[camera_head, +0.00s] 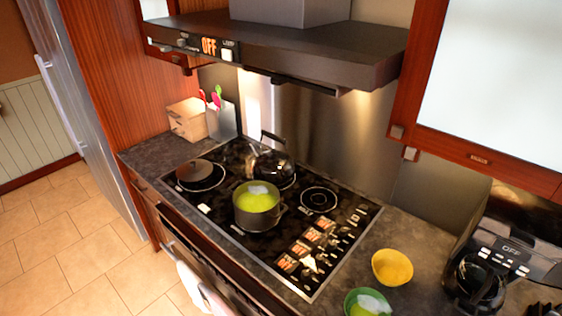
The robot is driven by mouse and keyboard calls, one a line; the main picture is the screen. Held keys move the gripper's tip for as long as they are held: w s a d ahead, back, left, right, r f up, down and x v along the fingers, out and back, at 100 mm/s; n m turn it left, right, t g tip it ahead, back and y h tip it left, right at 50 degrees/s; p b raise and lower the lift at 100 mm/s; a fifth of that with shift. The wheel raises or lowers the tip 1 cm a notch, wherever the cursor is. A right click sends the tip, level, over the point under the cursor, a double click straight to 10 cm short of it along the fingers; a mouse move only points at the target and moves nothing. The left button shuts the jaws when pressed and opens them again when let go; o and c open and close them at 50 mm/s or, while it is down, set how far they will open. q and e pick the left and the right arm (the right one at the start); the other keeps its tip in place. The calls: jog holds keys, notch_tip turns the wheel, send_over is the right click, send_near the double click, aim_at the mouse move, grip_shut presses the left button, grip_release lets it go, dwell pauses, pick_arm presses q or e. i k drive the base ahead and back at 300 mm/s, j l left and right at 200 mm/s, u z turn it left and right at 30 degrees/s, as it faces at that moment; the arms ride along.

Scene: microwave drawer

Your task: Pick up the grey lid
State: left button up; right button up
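The grey lid (196,173), round and brownish grey with a small knob on top, lies on the back left part of the black stovetop (225,235). It seems to rest flat over a burner ring. A dark pot (257,215) with bright green contents and a pale lump in it stands uncovered to its right. Neither of my grippers shows in the head view.
A dark kettle (270,165) stands behind the pot. A wooden box (187,120) and a utensil holder (224,122) are at the back left. A yellow bowl (392,267), a green bowl (367,303) and a coffee machine (490,265) are at right. The range hood (290,50) overhangs the stove.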

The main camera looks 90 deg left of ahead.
aim_at(196, 170)
jog(key=u, duration=3.6)
